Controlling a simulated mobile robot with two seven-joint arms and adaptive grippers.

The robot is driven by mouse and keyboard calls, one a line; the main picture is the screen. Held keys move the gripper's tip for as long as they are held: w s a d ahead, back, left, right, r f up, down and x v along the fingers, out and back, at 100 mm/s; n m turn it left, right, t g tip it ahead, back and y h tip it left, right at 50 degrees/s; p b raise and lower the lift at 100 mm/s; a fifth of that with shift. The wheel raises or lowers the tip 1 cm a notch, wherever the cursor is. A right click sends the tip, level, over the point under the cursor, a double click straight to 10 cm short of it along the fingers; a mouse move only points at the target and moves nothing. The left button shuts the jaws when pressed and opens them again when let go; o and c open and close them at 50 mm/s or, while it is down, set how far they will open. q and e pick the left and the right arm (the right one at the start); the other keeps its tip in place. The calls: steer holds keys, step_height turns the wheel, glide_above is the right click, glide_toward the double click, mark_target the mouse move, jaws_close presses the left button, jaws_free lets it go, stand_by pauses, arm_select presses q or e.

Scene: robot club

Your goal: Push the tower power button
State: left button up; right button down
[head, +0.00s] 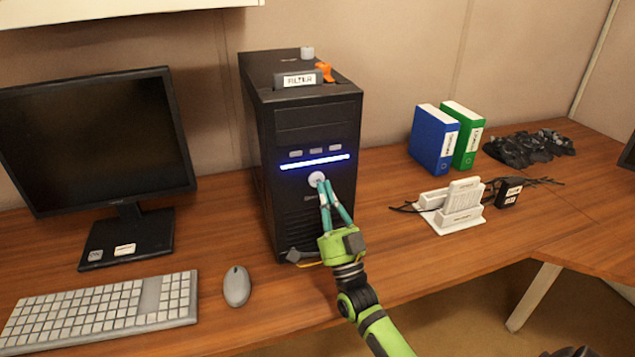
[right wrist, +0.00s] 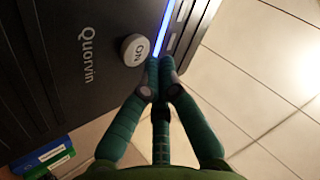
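The black tower (head: 308,126) stands upright on the desk, its front facing me, with a lit blue strip (head: 315,162) across it. The round white power button (head: 316,178) sits just below the strip. My left gripper is not in view.
A monitor (head: 95,145), keyboard (head: 100,312) and mouse (head: 236,286) are left of the tower. Blue (head: 432,140) and green (head: 464,135) binders, a white dock (head: 452,208) and dark cables (head: 530,147) are to the right. An orange item (head: 325,72) rests on the tower's top.

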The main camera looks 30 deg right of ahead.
steer(key=shift+w, duration=0.3)
steer(key=shift+w+d+b, duration=0.2)
steer(key=shift+w+b, duration=0.1)
steer(key=shift+w, duration=0.1)
stand_by(0.6)
steer(key=shift+s+a+p, duration=0.25)
steer(key=shift+s+p, duration=0.25)
steer(key=shift+s, duration=0.4)
steer(key=s+a+p, duration=0.1)
steer(key=s+p, duration=0.1)
steer(key=s, duration=0.4)
steer(key=shift+a+p, duration=0.2)
steer(key=shift+p, duration=0.15)
steer(key=shift+w, duration=0.1)
stand_by(0.9)
